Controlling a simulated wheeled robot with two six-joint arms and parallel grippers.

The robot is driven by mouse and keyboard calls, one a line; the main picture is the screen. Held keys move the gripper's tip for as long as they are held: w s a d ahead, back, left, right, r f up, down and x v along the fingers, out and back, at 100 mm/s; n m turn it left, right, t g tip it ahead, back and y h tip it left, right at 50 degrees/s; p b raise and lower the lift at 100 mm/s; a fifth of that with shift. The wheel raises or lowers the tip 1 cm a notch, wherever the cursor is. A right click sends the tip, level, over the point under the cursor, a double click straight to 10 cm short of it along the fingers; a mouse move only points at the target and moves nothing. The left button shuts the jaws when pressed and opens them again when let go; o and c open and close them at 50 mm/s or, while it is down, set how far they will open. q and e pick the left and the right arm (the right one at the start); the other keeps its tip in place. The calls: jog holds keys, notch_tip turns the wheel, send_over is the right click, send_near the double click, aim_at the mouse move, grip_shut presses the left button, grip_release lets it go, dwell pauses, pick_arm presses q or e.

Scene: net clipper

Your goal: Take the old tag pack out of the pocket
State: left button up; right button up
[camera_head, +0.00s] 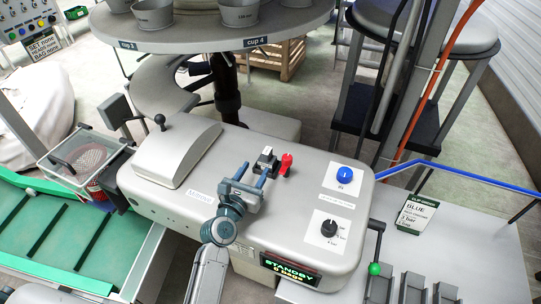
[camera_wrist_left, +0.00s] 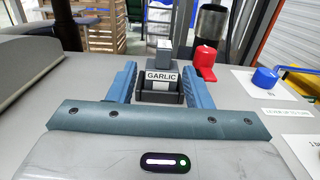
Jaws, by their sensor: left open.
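The tag pack (camera_wrist_left: 160,77) shows a white front reading GARLIC and stands upright in a small dark pocket (camera_wrist_left: 160,98) on top of the grey machine. In the head view the pocket area (camera_head: 265,162) is small, and its label cannot be read. My left gripper (camera_head: 254,171) is open. In the left wrist view its two blue fingers (camera_wrist_left: 159,88) appear left and right of the pack, with a gap on each side. Whether they reach level with the pack is hard to tell. My right gripper is not in view.
A red lever (camera_head: 286,163) stands just right of the pocket, and a grey block (camera_wrist_left: 164,50) is behind it. A blue knob (camera_head: 345,176) and a black knob (camera_head: 328,228) lie further right. A raised grey cover (camera_head: 177,153) is left. A round cup table (camera_head: 200,38) overhangs behind.

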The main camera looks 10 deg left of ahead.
aim_at(265, 157)
pick_arm(q)
jog(key=w, duration=0.3)
jog(key=shift+d+r, duration=0.15)
jog(key=shift+d, duration=0.15)
jog(key=shift+w+d, duration=0.1)
jog(key=shift+w, duration=0.2)
jog(key=w, duration=0.2)
jog(key=w+d+p, duration=0.1)
jog(key=w, duration=0.1)
jog(key=shift+w+d, duration=0.15)
jog(key=shift+w+f, duration=0.2)
jog(key=shift+w, duration=0.1)
jog(key=shift+s, duration=0.1)
jog(key=shift+c, duration=0.6)
jog(key=c, duration=0.7)
grip_shut()
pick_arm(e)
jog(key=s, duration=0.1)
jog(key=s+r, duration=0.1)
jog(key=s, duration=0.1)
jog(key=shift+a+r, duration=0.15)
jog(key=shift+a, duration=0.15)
